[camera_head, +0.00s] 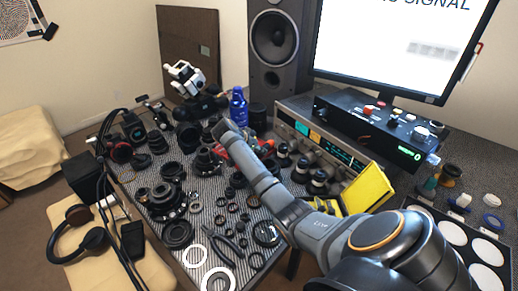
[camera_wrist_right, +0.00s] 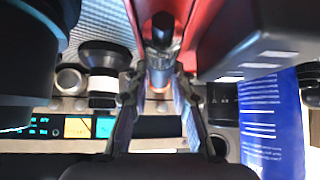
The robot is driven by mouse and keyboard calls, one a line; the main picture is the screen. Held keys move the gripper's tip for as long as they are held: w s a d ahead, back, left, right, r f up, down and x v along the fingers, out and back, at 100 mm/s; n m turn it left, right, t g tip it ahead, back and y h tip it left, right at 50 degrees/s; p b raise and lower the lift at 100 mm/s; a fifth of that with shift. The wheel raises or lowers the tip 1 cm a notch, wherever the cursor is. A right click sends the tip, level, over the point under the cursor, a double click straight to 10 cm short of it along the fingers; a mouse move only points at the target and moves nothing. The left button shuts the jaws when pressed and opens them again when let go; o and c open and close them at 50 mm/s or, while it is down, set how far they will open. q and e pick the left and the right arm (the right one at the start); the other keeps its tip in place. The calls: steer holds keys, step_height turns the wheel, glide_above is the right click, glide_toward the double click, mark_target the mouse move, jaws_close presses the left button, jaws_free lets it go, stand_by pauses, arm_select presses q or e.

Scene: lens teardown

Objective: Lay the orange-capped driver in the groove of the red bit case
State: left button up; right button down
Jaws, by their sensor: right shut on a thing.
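My right gripper (camera_wrist_right: 157,98) is shut on the driver (camera_wrist_right: 160,66), seen between its two fingers in the right wrist view as a silver and dark shaft. A little orange-red shows by the fingertips; I cannot tell whether it is the cap. The red bit case (camera_wrist_right: 198,22) lies behind the driver in that view. In the head view, red parts of the case (camera_head: 266,147) show beside my right forearm, which covers much of it. I cannot tell whether the driver touches the groove. My left gripper is not in view.
A blue bottle (camera_head: 238,107) stands just behind the case. Lens parts and rings crowd the table on the left. A receiver (camera_head: 289,120) with a lit display and a yellow box (camera_head: 369,188) stand to the right. Little free room surrounds the gripper.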

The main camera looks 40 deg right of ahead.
steer(key=c, duration=1.4)
jaws_free()
steer(key=shift+r, duration=0.15)
steer(key=v, duration=1.2)
steer(key=shift+r+p, duration=0.15)
steer(key=shift+p, duration=0.2)
steer(key=shift+w+r, duration=0.1)
